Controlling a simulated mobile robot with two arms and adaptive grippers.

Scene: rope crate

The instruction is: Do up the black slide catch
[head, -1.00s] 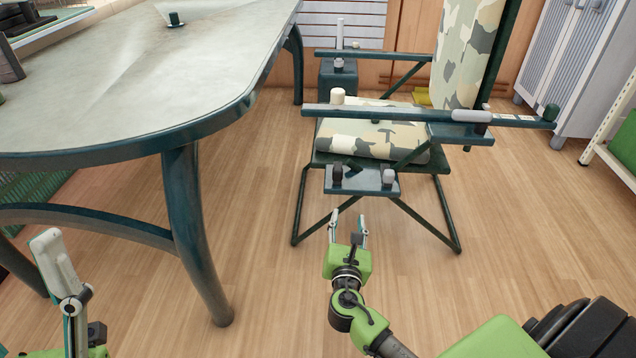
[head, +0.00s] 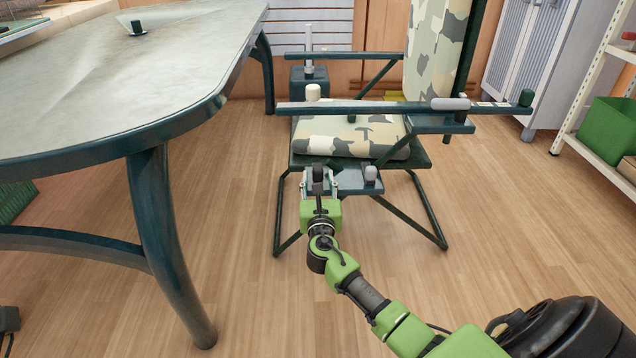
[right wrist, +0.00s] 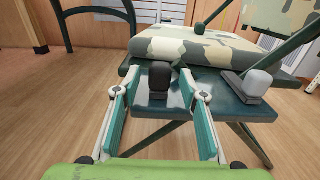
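The black slide catch (head: 318,173) shows as an upright black knob on the left part of a small dark green plate (head: 345,184) at the chair's near side. It shows larger in the right wrist view (right wrist: 159,80). A grey knob (right wrist: 257,83) stands to its right on the same plate. My right gripper (head: 320,186) is open at the plate's near edge. In the right wrist view its fingers (right wrist: 159,95) stand left and right of the black knob, with a gap on each side. My left gripper is not in view.
The camouflage chair seat (right wrist: 205,48) is just behind the plate. A green armrest bar (head: 395,106) with a grey sleeve (head: 450,104) runs above. A large table (head: 110,90) fills the left, its leg (head: 165,240) left of my right arm. Wood floor between is clear.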

